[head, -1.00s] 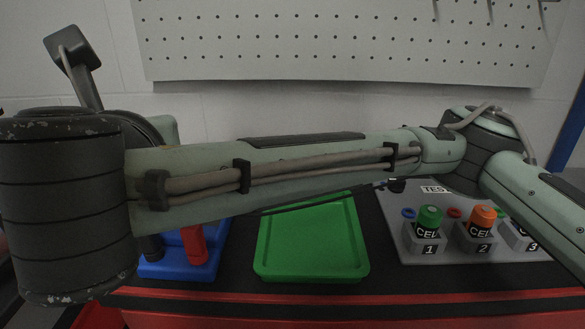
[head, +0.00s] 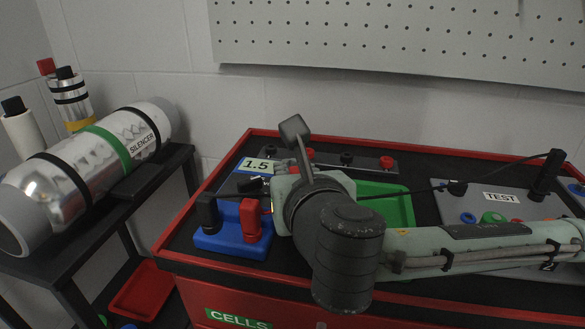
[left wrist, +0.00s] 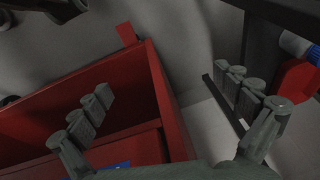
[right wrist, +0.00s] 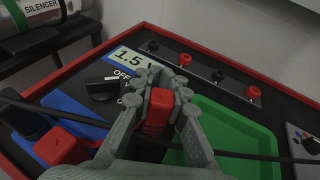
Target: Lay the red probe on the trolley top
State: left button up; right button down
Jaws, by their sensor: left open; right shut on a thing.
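My right gripper (right wrist: 160,88) is shut on the red probe (right wrist: 157,112), of which a red block shows between the fingers. It is over the trolley, between the 1.5 V panel and the green tray. In the head view my wrist hides the fingertips and most of the held probe, so I cannot tell whether the probe touches the surface. The trolley top (head: 200,262) is black with a red rim. My left gripper (left wrist: 165,92) is open and empty beside a red-walled cabinet; it is outside the head view.
A blue stand (head: 228,243) with black and red uprights sits at the left front. The green tray (head: 398,208) is right of my wrist. A black upright (head: 547,175) stands at the TEST panel (head: 485,205). A black cable crosses the top. The silencer (head: 95,165) lies left.

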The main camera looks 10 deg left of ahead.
jog(key=shift+f, duration=0.15)
jog(key=c, duration=1.5)
grip_release()
jog(key=shift+s+r, duration=0.15)
jog(key=shift+r, duration=0.1)
jog(key=shift+v, duration=3.55)
